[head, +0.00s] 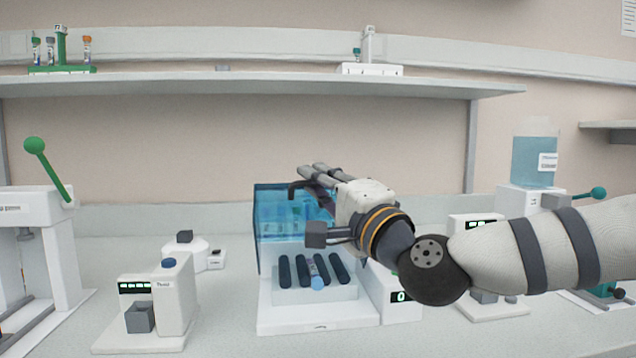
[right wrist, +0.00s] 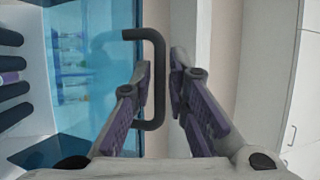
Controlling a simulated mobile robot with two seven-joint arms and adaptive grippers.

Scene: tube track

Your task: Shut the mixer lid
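The mixer (head: 318,314) is a white device in the middle of the bench, with dark slots and a tube with a blue cap (head: 317,282) in its tray. Its see-through blue lid (head: 268,218) stands upright, raised, behind the tray. The lid's dark handle (head: 294,191) sticks out near its top; the handle (right wrist: 158,88) also shows in the right wrist view. My right gripper (head: 318,172) is at the lid's top. In the right wrist view its fingers (right wrist: 163,68) are apart, with the handle bar between them and a small gap at right. My left gripper is out of view.
A white device with a display (head: 158,305) stands left of the mixer, and a press with a green-knobbed lever (head: 45,165) further left. A shelf (head: 250,84) with tube racks runs above. A blue tank (head: 533,160) is at right.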

